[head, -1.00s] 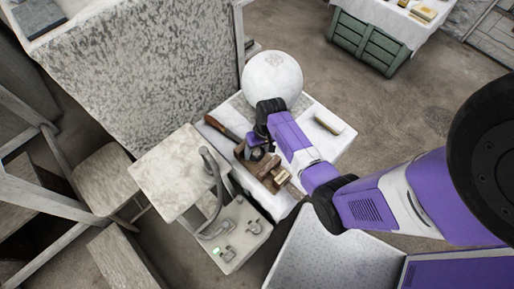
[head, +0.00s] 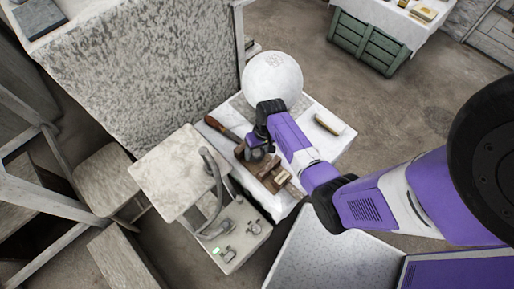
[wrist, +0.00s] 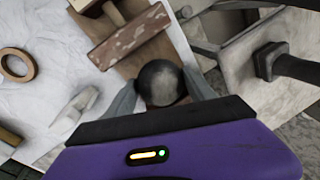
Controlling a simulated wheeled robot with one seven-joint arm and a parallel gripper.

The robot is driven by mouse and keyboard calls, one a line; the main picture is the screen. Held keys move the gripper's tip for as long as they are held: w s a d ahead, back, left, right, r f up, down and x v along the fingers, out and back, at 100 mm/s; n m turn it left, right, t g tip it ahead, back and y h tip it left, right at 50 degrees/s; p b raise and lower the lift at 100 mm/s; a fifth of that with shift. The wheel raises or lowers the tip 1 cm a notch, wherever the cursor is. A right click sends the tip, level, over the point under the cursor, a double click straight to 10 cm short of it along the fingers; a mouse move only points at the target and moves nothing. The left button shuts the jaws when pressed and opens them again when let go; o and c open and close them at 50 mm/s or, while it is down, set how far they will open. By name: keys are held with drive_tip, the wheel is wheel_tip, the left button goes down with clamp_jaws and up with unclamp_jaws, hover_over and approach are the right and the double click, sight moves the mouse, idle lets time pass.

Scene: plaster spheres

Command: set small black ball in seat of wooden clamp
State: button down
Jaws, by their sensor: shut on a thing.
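My gripper (wrist: 160,88) is shut on the small black ball (wrist: 159,80), which sits between its two pale fingers in the wrist view. The ball looks dark with a greyish worn top. The wooden clamp (wrist: 130,34) shows just beyond the ball, with a reddish-brown scuffed jaw and a brown wooden part under and around the ball. In the head view my gripper (head: 258,150) is over the left end of the clamp (head: 274,177). I cannot tell whether the ball touches the clamp; the seat is hidden under it.
The clamp lies on a white-covered table (head: 318,153) with a large white sphere (head: 272,78) at the back. A pale block (head: 329,123) lies at right. A wooden ring (wrist: 17,65) lies left in the wrist view. A stand with a curved hose (head: 214,178) is close at left.

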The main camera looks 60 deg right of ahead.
drive_tip(key=shift+f+b, duration=0.55)
drive_tip(key=shift+f, duration=0.2)
drive_tip(key=shift+c, duration=1.3)
unclamp_jaws()
drive_tip(key=shift+r+p, duration=2.05)
drive_tip(key=shift+p, duration=0.05)
